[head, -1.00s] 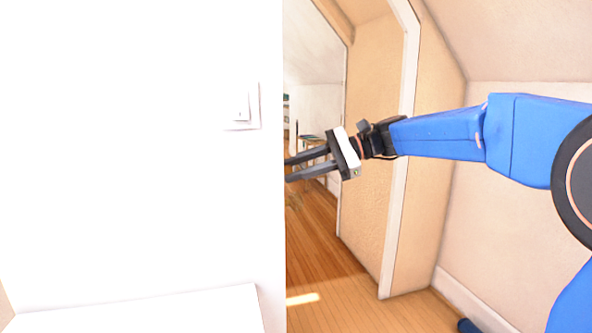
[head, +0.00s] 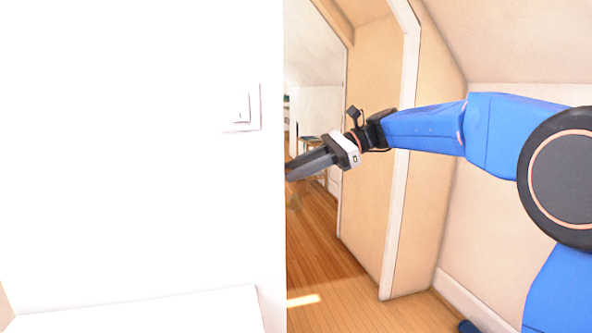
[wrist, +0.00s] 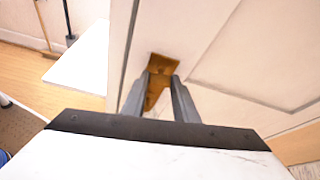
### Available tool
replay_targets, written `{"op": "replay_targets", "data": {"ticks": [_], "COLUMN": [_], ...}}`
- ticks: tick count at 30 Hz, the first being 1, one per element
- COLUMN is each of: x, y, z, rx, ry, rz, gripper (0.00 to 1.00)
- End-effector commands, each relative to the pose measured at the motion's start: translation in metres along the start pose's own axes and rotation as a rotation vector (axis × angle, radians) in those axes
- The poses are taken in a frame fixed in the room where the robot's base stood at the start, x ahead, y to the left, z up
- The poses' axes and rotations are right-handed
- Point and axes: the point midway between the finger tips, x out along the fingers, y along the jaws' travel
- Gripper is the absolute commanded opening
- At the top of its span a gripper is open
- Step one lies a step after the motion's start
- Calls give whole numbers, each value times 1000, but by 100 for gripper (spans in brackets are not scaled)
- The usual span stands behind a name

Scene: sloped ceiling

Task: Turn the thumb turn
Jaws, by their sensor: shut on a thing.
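The brass thumb turn (wrist: 154,94) shows in the wrist view between my two fingers, below a brass plate (wrist: 163,63) on a white panelled door (wrist: 240,50). My gripper (wrist: 158,84) is shut on the thumb turn, with a grey finger on each side of it. The fingers partly hide it. In the head view my gripper (head: 289,172) reaches to the edge of a white surface, and the thumb turn is not visible there.
In the head view a white surface with a switch-like plate (head: 242,108) fills the left. A doorway shows wooden floor (head: 315,265) and a stool (head: 312,143) beyond. In the wrist view a white slab (wrist: 82,60) lies at the left.

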Motion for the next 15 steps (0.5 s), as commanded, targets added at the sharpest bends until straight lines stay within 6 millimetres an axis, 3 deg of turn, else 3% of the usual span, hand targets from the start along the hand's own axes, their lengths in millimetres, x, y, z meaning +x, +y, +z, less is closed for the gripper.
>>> {"op": "replay_targets", "data": {"ticks": [6, 7, 8, 9, 15], "x": [0, 0, 0, 0, 0], "y": [0, 0, 0, 0, 0], "z": [-1, -1, -1, -1, 0], "rx": [1, 1, 1, 0, 0], "ry": [1, 1, 1, 1, 1], "rz": [1, 1, 1, 1, 0], "gripper": [4, 34, 41, 45, 45]}}
